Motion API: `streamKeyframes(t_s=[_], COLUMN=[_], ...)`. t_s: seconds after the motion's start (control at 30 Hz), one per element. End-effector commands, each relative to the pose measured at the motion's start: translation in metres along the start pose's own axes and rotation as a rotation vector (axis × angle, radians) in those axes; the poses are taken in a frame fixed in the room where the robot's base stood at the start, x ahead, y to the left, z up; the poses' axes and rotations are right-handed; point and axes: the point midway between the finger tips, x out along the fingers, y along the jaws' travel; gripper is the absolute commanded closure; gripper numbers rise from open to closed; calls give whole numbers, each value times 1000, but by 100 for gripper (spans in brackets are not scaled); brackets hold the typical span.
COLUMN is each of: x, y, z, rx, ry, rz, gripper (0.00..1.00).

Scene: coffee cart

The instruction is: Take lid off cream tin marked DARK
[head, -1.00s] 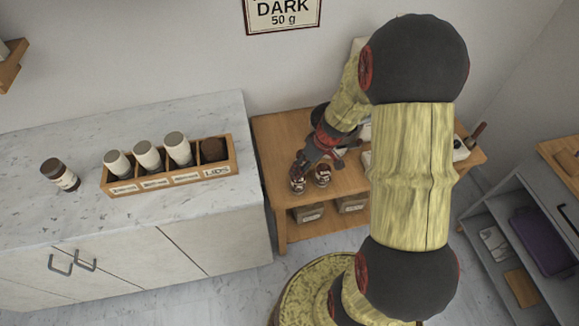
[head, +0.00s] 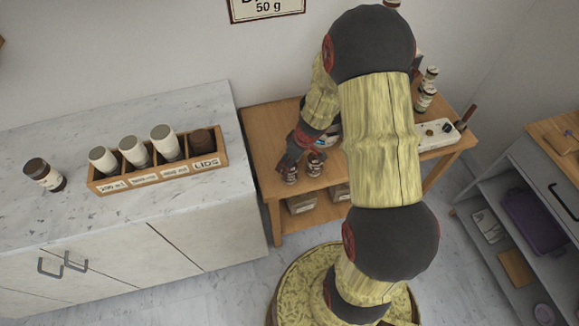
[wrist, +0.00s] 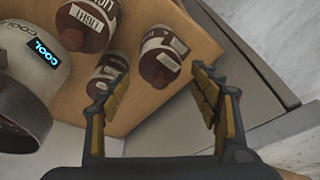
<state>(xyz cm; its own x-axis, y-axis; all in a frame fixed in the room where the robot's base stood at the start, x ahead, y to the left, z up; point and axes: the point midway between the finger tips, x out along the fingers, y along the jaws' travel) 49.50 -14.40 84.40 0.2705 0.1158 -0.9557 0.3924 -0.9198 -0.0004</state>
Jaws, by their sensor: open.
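Three cream tins with greyish tops, at left (head: 103,158), middle (head: 134,150) and right (head: 164,142), stand in the wooden rack (head: 160,178) on the marble counter. Their front labels are too small to read in the head view, so I cannot tell which is marked DARK. The rack's end compartment, labelled LIDS, holds something dark brown (head: 202,141). My gripper (head: 301,168) is away to the right of the rack, over the wooden table. In the wrist view its fingers (wrist: 157,80) are open, with brown jars beyond them and nothing visibly held.
A brown-capped jar (head: 44,174) stands on the counter left of the rack. The wooden table (head: 262,125) holds several jars and a white tray (head: 437,135). A device with a COOL display (wrist: 40,50) is near my gripper. A grey shelf unit (head: 510,190) stands right.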

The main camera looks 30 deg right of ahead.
Motion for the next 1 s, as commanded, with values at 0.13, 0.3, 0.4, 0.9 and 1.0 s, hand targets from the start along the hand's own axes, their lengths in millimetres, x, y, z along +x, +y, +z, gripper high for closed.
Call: streamKeyframes(t_s=[0.13,0.3,0.4,0.9,1.0], x=[6,6,6,6,6], y=[0,0,0,0,0], z=[0,0,0,0,0], rx=[0,0,0,0,0], ry=[1,1,1,1,1], rz=[1,1,0,0,0], gripper=[38,38,43,71,77])
